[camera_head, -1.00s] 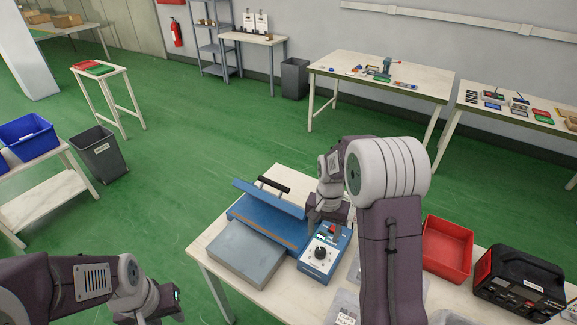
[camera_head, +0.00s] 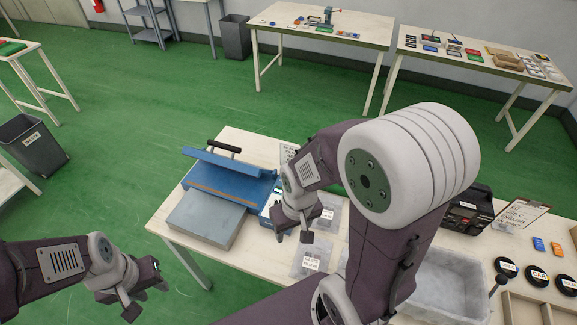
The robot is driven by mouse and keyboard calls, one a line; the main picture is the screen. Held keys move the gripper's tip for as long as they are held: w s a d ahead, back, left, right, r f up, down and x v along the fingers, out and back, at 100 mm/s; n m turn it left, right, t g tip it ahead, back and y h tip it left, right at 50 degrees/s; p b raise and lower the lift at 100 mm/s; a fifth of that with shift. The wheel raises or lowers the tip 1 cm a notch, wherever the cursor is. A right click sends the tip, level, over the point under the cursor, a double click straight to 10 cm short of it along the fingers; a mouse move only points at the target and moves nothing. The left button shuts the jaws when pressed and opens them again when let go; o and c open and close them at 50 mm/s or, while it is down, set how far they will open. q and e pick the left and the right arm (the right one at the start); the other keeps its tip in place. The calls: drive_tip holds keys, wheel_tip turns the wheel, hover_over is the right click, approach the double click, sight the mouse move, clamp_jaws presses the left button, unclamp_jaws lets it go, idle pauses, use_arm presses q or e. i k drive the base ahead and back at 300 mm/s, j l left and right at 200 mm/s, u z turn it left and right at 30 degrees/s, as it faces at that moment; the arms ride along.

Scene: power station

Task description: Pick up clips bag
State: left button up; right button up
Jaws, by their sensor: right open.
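Two clear plastic bags with white labels lie on the near table. One bag (camera_head: 308,262) is at the table's front, and the other bag (camera_head: 330,216) is just behind it, partly covered by my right arm. The labels are too small to read surely, so I cannot tell which is the clips bag. My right gripper (camera_head: 293,235) is open and empty, pointing down above the table just left of the bags. My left gripper (camera_head: 147,299) hangs over the floor in front of the table, its fingers apart, with nothing seen between them.
A blue hinged machine (camera_head: 235,178) with a grey plate (camera_head: 208,217) stands left of my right gripper. A blue box is mostly hidden behind that gripper. A grey bin (camera_head: 445,285), black rolls (camera_head: 507,267), a black device (camera_head: 467,207) and a clipboard (camera_head: 520,214) are at right.

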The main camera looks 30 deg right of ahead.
sight(309, 258)
drive_tip(key=k+l+z, duration=0.35)
drive_tip(key=l+z, duration=0.2)
drive_tip(key=j+z, duration=0.3)
drive_tip(key=k+j+z, duration=0.1)
drive_tip(key=j+z, duration=0.25)
drive_tip(key=j, duration=0.15)
drive_tip(key=k+j+z, duration=0.1)
drive_tip(key=j+z, duration=0.2)
drive_tip(key=k+j+z, duration=0.15)
drive_tip(key=j+z, duration=0.15)
drive_tip(key=j, duration=0.15)
drive_tip(key=k+j+z, duration=0.15)
drive_tip(key=j+z, duration=0.2)
